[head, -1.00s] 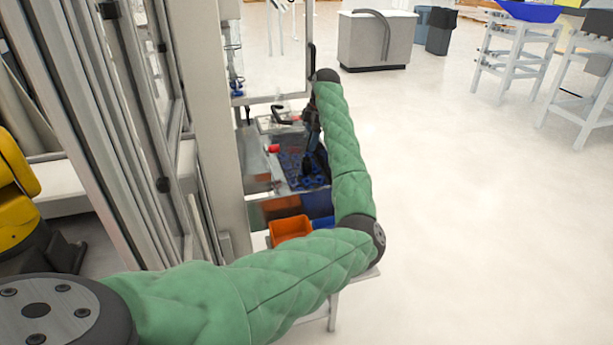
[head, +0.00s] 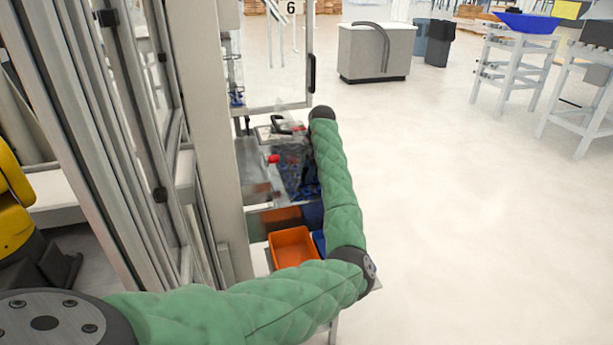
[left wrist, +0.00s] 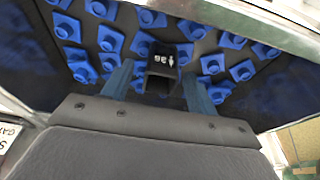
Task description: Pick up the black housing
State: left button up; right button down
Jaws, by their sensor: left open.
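My left gripper (left wrist: 158,78) is open, with one finger on each side of the black part. I cannot tell whether the fingers touch it. In the head view, my green left arm reaches into the workstation and its forearm hides most of the gripper and the housing. My right gripper is out of view.
An orange bin (head: 293,247) stands in front of the tray, with a blue bin (head: 319,242) beside it. A red knob (head: 274,159) and a metal frame post (head: 213,130) are close to the left of the arm. Open floor lies to the right.

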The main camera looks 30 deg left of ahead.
pick_arm(q)
jog(key=shift+x, duration=1)
jog(key=c, duration=1)
jog(key=shift+c, duration=0.2)
jog(key=shift+r, duration=0.15)
